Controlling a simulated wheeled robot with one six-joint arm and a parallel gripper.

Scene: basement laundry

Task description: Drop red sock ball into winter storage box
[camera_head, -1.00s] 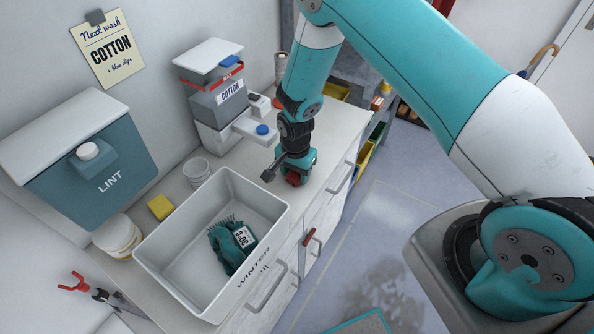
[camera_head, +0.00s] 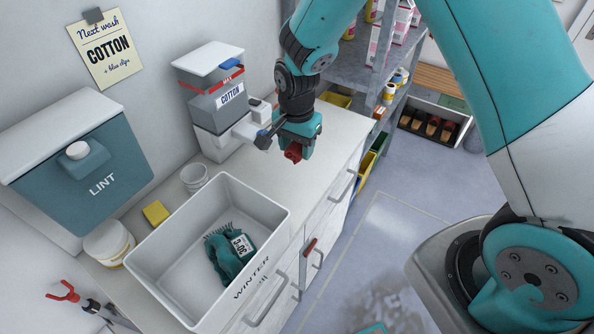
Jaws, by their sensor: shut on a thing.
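The red sock ball (camera_head: 293,153) is a small dark red lump at the tip of my gripper (camera_head: 294,147). My gripper is shut on it and holds it in the air over the right part of the counter, near its front edge. The winter storage box (camera_head: 148,284) is a white open bin marked WINTER on the counter, to the left of and nearer than my gripper. Inside it lies a teal knitted item (camera_head: 222,262) with a white tag. The gripper's body partly hides the ball.
The COTTON dispenser (camera_head: 225,105) stands behind and left of my gripper. A white cup (camera_head: 194,178), a yellow sponge (camera_head: 156,212) and a white tub (camera_head: 108,243) stand along the box's far left side. Shelves (camera_head: 345,65) stand beyond the counter's far end.

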